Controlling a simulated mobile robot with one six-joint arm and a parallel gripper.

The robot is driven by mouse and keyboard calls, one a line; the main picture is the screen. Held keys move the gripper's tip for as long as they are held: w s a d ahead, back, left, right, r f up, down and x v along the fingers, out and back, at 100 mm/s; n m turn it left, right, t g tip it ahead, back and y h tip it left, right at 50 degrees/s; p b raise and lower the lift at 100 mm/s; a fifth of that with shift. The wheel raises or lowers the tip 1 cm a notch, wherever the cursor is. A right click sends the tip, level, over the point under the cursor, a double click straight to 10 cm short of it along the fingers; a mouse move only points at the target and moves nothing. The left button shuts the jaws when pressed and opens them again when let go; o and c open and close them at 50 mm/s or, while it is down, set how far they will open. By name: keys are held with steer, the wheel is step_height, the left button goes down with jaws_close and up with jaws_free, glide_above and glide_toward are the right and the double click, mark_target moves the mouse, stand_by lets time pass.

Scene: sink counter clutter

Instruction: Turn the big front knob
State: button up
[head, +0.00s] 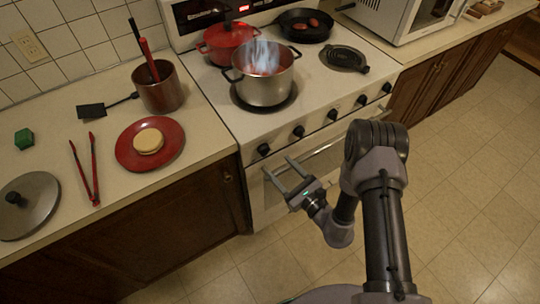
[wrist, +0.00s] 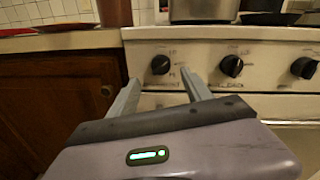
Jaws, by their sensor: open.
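Several black knobs line the front panel of the white stove. The leftmost knob (head: 263,149) is nearest my gripper (head: 278,166); it also shows in the wrist view (wrist: 160,64). Other knobs, such as the second knob (head: 298,131), run off to the right. They look alike in size, so I cannot tell which is the big one. My gripper is open and empty in front of the stove. In the wrist view its fingers (wrist: 159,78) point toward the leftmost knob, which shows just above and between the tips. I see no contact.
A steaming steel pot (head: 264,82), a red pot (head: 226,40) and a dark pan (head: 305,25) stand on the stove. The oven door handle (head: 335,146) runs below the knobs. A counter with a red plate (head: 126,152) is at left. The floor in front is clear.

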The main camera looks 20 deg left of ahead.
mark_target(267, 153)
steer(key=b+x, duration=0.1)
steer(key=x, duration=0.6)
steer(key=shift+c, duration=0.2)
jaws_close()
steer(key=shift+m, duration=0.6)
steer(key=shift+o, duration=0.2)
jaws_free()
steer(key=p+v, duration=0.3)
steer(key=v, duration=1.4)
steer(key=shift+d, duration=0.2)
steer(key=shift+s, duration=0.1)
